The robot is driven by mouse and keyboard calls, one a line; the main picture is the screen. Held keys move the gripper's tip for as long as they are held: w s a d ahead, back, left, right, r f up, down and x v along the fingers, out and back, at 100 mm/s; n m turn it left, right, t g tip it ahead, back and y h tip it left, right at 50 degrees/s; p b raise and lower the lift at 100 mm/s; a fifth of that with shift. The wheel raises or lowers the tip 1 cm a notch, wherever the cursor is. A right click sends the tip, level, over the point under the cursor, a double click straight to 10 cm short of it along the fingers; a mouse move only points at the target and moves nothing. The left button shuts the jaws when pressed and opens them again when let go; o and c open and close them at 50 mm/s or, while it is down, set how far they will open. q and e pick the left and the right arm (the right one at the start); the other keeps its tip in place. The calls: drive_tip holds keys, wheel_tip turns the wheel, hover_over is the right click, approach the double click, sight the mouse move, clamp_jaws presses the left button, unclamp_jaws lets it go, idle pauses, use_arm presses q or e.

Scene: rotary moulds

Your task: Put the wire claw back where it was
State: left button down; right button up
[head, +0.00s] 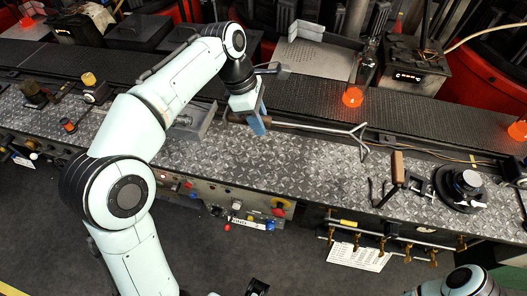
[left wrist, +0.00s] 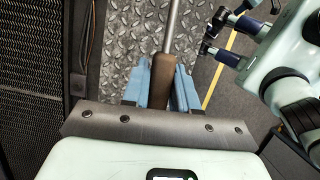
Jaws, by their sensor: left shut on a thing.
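The wire claw is a thin metal rod (head: 310,128) with a forked, bent end at the right and a brown handle (left wrist: 163,75). My left gripper (head: 258,122) is shut on the brown handle, with its blue fingers on either side in the left wrist view (left wrist: 163,88). The rod points right, over the diamond-plate bench (head: 270,165). The picture does not clearly show whether the claw touches the bench. The far end of the rod is cut off in the left wrist view.
A grey metal tray (head: 203,128) lies left of my gripper. A glowing orange piece (head: 352,96) stands behind the claw's fork. A wooden-handled tool (head: 397,168) and a round black fixture (head: 464,190) are at the right. The bench middle is clear.

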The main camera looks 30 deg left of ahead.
use_arm(q)
wheel_tip(320, 180, down, 11)
drive_tip(key=shift+w+b, duration=0.15)
drive_tip(key=shift+b, duration=1.05)
drive_tip(key=c, duration=0.9)
unclamp_jaws()
drive_tip(key=p+v, duration=0.3)
drive_tip(key=v, duration=0.9)
drive_tip(key=shift+w, duration=0.1)
